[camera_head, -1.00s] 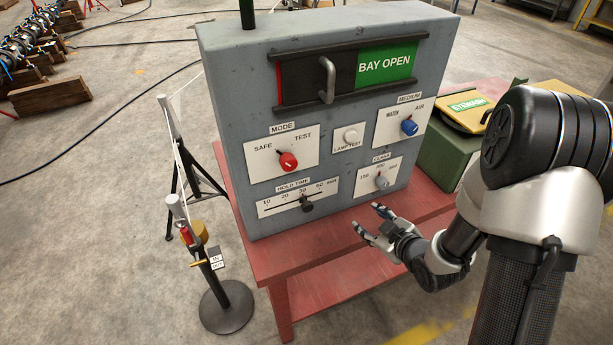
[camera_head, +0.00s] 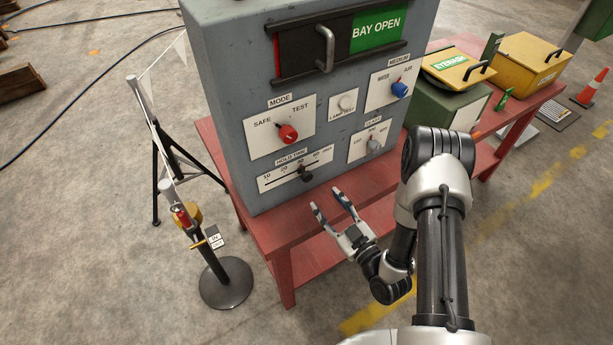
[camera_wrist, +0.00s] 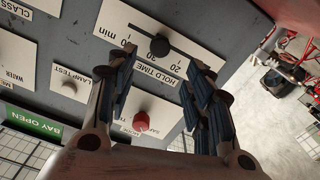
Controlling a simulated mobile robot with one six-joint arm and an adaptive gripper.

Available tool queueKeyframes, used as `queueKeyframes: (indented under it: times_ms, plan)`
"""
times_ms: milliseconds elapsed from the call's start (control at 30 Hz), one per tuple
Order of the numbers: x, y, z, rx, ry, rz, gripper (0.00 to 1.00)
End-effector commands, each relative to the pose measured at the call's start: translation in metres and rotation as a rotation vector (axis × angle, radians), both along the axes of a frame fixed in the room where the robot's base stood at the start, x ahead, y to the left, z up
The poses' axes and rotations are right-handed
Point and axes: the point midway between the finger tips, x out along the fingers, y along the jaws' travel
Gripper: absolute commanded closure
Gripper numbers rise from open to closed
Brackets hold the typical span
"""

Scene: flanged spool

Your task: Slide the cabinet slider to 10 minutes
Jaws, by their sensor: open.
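The cabinet (camera_head: 225,110) is a grey upright box on a red table. Its slider is a dark round knob (camera_head: 306,174) on the white HOLD TIME scale plate (camera_head: 275,180) at the lower left of the front. The knob stands near the 30 mark, and the 10 mark is at the plate's left end. My gripper (camera_head: 328,200) is open and empty, in front of and below the slider, fingers toward the panel. In the wrist view the panel is upside down; the knob (camera_wrist: 159,45) shows beyond and between the spread fingertips (camera_wrist: 157,76), apart from them.
The red MODE knob (camera_head: 288,134) is above the slider, with the CLASS knob (camera_head: 374,145) and blue MEDIUM knob (camera_head: 399,89) to the right. The table's bare front strip (camera_head: 300,217) lies below. A post with a round base (camera_head: 226,285) stands at left.

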Motion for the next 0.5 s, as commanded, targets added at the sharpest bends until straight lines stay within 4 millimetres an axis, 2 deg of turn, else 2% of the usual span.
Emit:
queueKeyframes:
  times_ms: [200,500]
  plan:
    - [0.041,0.029,0.001,-0.002,-0.005,0.005,0.53]
    - [0.085,0.058,0.0,0.001,-0.003,0.002,0.53]
